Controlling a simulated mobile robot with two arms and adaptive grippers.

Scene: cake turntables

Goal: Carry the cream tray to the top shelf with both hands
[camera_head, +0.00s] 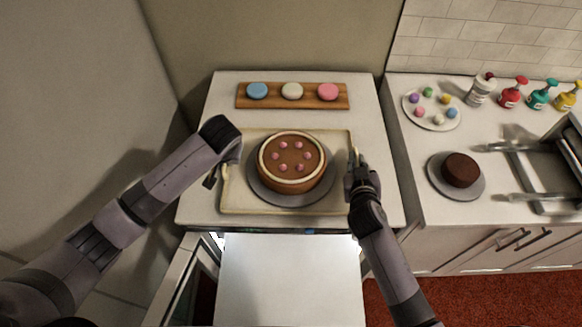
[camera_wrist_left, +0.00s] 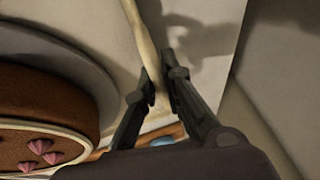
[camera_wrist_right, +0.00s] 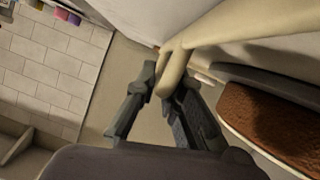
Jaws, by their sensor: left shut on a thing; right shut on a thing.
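The cream tray (camera_head: 235,202) is on or just above the white counter top; I cannot tell if it touches. On it stands a grey round board (camera_head: 262,193) with a brown cake (camera_head: 292,160) that has a cream rim and pink dots. My left gripper (camera_head: 216,175) is shut on the tray's left handle; the handle (camera_wrist_left: 150,70) runs between its fingers in the left wrist view. My right gripper (camera_head: 354,170) is shut on the right handle; that handle (camera_wrist_right: 172,75) sits between its fingers in the right wrist view. The top shelf cannot be made out.
A wooden board (camera_head: 243,102) with blue, cream and pink rounds lies behind the tray. The right counter holds a plate (camera_head: 410,112) of coloured balls, a dark cake (camera_head: 461,169) on a grey board, and several bottles (camera_head: 512,94). A wall stands close on the left.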

